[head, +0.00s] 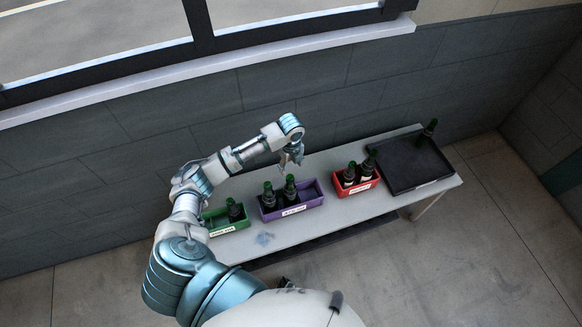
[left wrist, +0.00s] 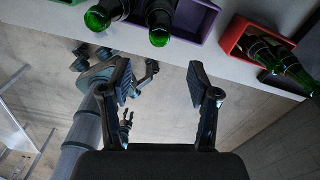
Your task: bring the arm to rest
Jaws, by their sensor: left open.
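My left gripper (head: 292,162) is open and empty, raised above the back of the table near the purple crate. Its two spread fingers (left wrist: 158,82) show in the left wrist view with nothing between them. The purple crate (head: 313,196) holds two dark green bottles; one bottle (left wrist: 160,22) shows beyond the fingers in the left wrist view, apart from them. The green crate (head: 228,226) holds a bottle (head: 235,211), and my left arm partly covers its left side. The red crate (head: 357,187) holds two bottles. My right gripper is not clearly seen.
The pale table (head: 335,212) stands along a grey block wall (head: 120,160) under a window. A black tray (head: 408,168) lies at the table's right end with a bottle (head: 431,128) at its far corner. Air around the gripper is free.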

